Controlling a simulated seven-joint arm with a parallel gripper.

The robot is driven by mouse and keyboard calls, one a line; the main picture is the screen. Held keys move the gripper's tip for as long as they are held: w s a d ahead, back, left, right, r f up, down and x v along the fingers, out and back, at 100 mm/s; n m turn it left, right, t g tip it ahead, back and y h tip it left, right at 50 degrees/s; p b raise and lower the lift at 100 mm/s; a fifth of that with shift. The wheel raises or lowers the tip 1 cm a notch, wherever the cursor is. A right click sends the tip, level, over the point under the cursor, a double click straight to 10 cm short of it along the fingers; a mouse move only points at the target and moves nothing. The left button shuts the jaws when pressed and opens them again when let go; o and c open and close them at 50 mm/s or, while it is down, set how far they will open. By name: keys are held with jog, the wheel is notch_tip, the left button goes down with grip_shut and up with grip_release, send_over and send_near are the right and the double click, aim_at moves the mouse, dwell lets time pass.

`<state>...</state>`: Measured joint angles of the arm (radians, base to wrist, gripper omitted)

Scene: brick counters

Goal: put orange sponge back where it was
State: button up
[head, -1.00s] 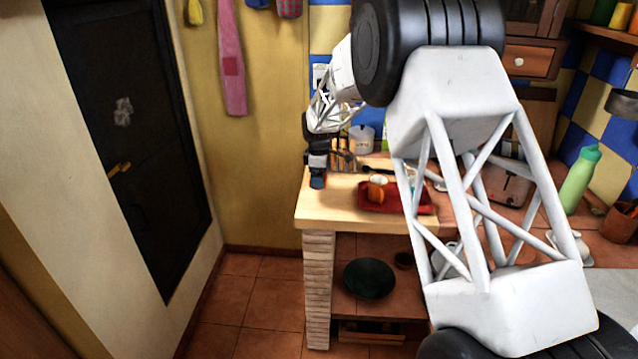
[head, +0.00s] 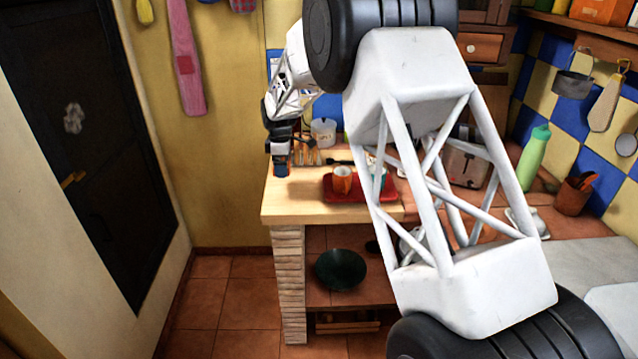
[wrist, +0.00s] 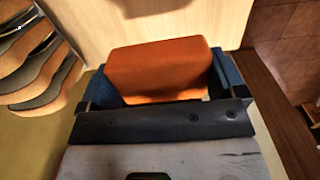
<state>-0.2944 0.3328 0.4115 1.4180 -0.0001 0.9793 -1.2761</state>
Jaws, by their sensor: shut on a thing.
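In the wrist view, the orange sponge (wrist: 158,68) is a block held between the two blue-dark fingers of my gripper (wrist: 163,82). Pale wood of the counter lies beyond it. In the head view, my gripper (head: 281,166) is low over the left end of the light wood counter (head: 300,207), left of the red tray. I cannot make out the sponge in the head view, or whether it touches the counter.
The red tray (head: 360,193) with an orange mug (head: 342,179) stands right of my gripper. A white canister (head: 323,131) is behind. In the wrist view, several dark-and-wood slats (wrist: 38,62) are close on the left. The counter's left edge drops to the tiled floor.

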jog(key=s+d+r+m, duration=0.1)
jog(key=d+r+m, duration=0.3)
jog(key=d, duration=0.5)
jog(key=s+d+r+m, duration=0.1)
jog(key=d+r+m, duration=0.1)
jog(key=d+m, duration=0.5)
jog(key=s+d+r+m, duration=0.1)
jog(key=d+r+m, duration=0.25)
jog(key=d, duration=0.65)
jog(key=s+d+f+n, duration=1.4)
jog(key=s+d, duration=0.1)
jog(key=d, duration=0.1)
jog(key=shift+s, duration=0.15)
jog(key=shift+n, duration=0.25)
jog(key=w+d, duration=0.1)
jog(key=w, duration=0.4)
jog(key=w+d+f, duration=0.1)
jog(key=w, duration=0.4)
jog(key=w+d, duration=0.1)
jog(key=w, duration=0.4)
jog(key=shift+w+d+f, duration=0.15)
jog(key=shift+w+f, duration=0.1)
jog(key=shift+w, duration=0.1)
